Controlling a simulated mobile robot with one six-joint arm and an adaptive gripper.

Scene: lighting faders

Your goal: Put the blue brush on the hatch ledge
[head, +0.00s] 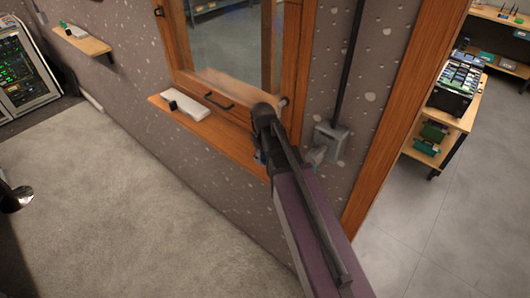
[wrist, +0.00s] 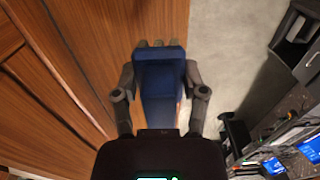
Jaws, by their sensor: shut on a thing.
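The blue brush (wrist: 160,65) is between the two fingers of my gripper (wrist: 159,78) in the wrist view. My gripper is shut on it, and pale bristle-like tips show at its far end. The hatch ledge (head: 225,136) is a wooden shelf under the framed window in the head view. Wooden boards fill the left of the wrist view, close beside the brush. I cannot tell whether the brush touches wood.
A white flat object (head: 187,108) and a small black item (head: 173,105) lie on the ledge's left part. A grey wall box (head: 331,141) is right of my arm. Another wall shelf (head: 82,40) is at far left.

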